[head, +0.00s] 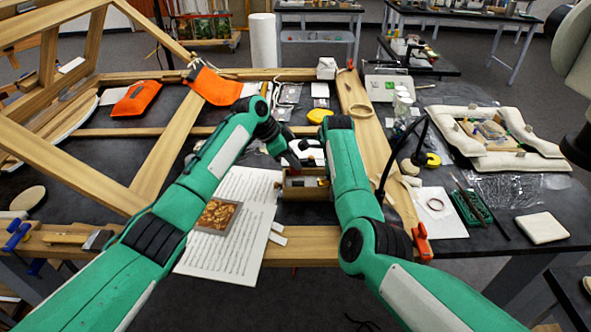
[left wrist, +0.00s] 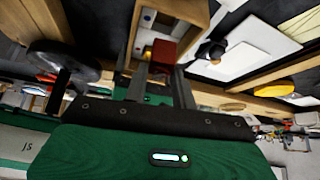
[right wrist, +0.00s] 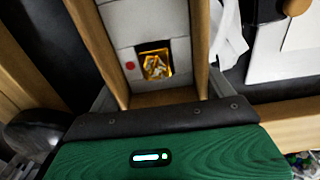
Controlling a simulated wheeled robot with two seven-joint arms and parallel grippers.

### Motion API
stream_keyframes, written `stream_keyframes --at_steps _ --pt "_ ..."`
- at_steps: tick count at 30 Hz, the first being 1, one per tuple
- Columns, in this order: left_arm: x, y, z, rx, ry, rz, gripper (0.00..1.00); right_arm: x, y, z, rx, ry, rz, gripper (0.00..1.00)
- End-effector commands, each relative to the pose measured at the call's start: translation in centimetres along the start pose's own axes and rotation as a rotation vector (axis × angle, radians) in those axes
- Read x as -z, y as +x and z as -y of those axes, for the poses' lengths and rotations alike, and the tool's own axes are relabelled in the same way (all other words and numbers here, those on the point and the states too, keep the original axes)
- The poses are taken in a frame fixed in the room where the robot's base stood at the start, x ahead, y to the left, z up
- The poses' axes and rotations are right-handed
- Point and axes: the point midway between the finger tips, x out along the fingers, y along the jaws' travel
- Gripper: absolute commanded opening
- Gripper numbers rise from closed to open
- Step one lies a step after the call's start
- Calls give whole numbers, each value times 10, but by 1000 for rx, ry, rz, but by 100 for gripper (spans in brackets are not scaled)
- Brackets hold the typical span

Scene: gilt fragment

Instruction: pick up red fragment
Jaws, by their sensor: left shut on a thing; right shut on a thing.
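The red fragment (left wrist: 162,50) is a small red block between the fingers of my left gripper (left wrist: 160,75) in the left wrist view. My left gripper, in the head view (head: 291,163), is shut on it at the wooden box (head: 305,192). I cannot tell whether the fragment still touches the box. In the right wrist view, my right gripper (right wrist: 161,95) has its fingers on either side of the wooden box (right wrist: 201,40) and is shut on it. Inside the box are light padding, a gilded piece (right wrist: 155,65) and a red dot. My right forearm hides the right gripper in the head view.
A gilded square (head: 216,215) lies on printed sheets (head: 240,195) left of the box. A large wooden frame (head: 155,165) spans the left and middle of the table. A padded frame (head: 495,137) lies right.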

Motion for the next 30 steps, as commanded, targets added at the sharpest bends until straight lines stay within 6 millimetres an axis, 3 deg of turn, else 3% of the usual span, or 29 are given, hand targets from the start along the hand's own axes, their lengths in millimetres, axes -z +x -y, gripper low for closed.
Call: stream_keyframes --at_steps 1,16,22,30 --pt "-15 -4 1 1 -7 3 5 0 1 0 -1 0 0 57" --pt "-120 -72 0 1 -6 4 5 0 1 -1 -3 -1 0 57" --pt "-140 -86 0 0 -4 4 5 0 2 -1 -3 -1 0 57" --pt "-146 -90 0 -1 -3 3 5 0 2 -1 -4 -1 0 57"
